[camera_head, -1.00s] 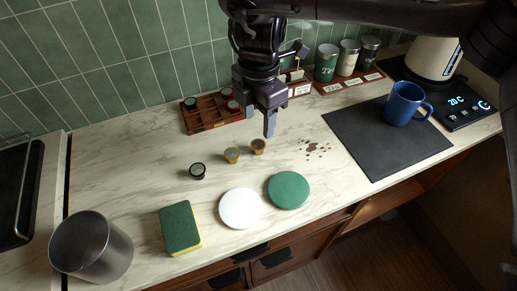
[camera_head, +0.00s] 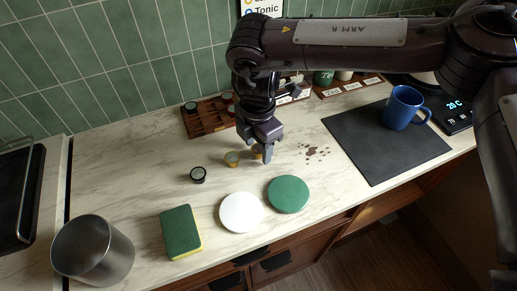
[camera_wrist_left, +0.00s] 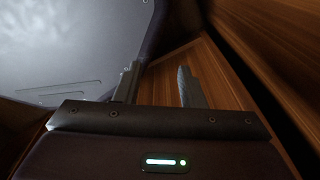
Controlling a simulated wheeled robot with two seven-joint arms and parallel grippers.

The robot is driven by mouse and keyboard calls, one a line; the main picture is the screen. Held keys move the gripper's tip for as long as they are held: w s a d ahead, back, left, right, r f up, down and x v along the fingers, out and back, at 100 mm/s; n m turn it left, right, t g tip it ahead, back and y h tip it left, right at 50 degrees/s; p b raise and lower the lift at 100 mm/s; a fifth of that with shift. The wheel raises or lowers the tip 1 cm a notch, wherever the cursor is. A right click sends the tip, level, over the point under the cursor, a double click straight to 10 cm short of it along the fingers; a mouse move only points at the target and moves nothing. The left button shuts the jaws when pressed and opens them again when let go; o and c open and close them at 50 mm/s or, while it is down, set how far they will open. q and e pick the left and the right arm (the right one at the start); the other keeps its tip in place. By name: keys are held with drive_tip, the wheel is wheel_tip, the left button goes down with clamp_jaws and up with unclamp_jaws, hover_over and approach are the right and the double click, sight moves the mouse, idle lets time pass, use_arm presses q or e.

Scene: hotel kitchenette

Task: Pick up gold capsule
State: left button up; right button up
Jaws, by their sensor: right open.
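A small gold capsule (camera_head: 232,159) stands on the marble counter, in the middle of the head view. A browner capsule (camera_head: 257,153) stands just right of it, partly hidden by my right gripper. My right gripper (camera_head: 257,150) is open and points down, its fingers low around the brown capsule; I cannot tell whether they touch it. The gold capsule is just left of these fingers. A black capsule (camera_head: 198,174) stands further left. My left gripper (camera_wrist_left: 155,80) shows only in the left wrist view, with its fingers apart and nothing between them.
A wooden capsule rack (camera_head: 207,122) stands behind. In front lie a white disc (camera_head: 241,212), a green disc (camera_head: 288,194) and a green-yellow sponge (camera_head: 180,231). A metal canister (camera_head: 92,252) is at left. A blue mug (camera_head: 402,105) stands on a dark mat (camera_head: 375,150). Brown specks lie right of the gripper.

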drive_tip(key=c, duration=0.9)
